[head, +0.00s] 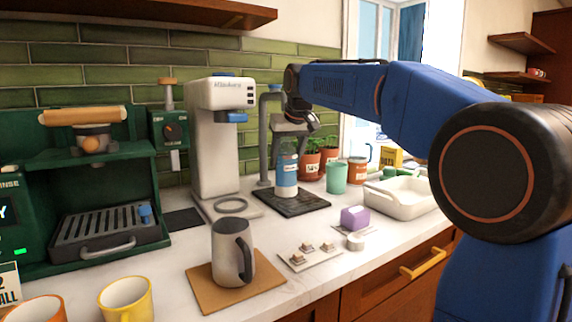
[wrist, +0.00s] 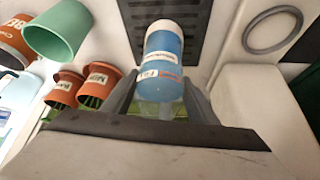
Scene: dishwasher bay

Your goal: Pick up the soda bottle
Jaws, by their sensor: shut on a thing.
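The soda bottle (head: 287,174) is clear with a blue label and a white lower part. In the head view it stands upright over the dark drip tray (head: 305,205); I cannot tell whether it touches the tray. My gripper (head: 289,140) comes down on it from above and hides its top. In the wrist view the bottle (wrist: 162,62) sits between the two fingers of my gripper (wrist: 158,98), which are shut on it. The dark slotted tray (wrist: 190,20) lies behind it in that view.
A white coffee machine (head: 215,140) stands left of the bottle. A green cup (head: 337,177), terracotta pots (head: 309,167) and a white dish (head: 400,196) stand to the right. A grey mug (head: 230,252) on a board, a small tray of pieces and a purple block (head: 354,217) are in front.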

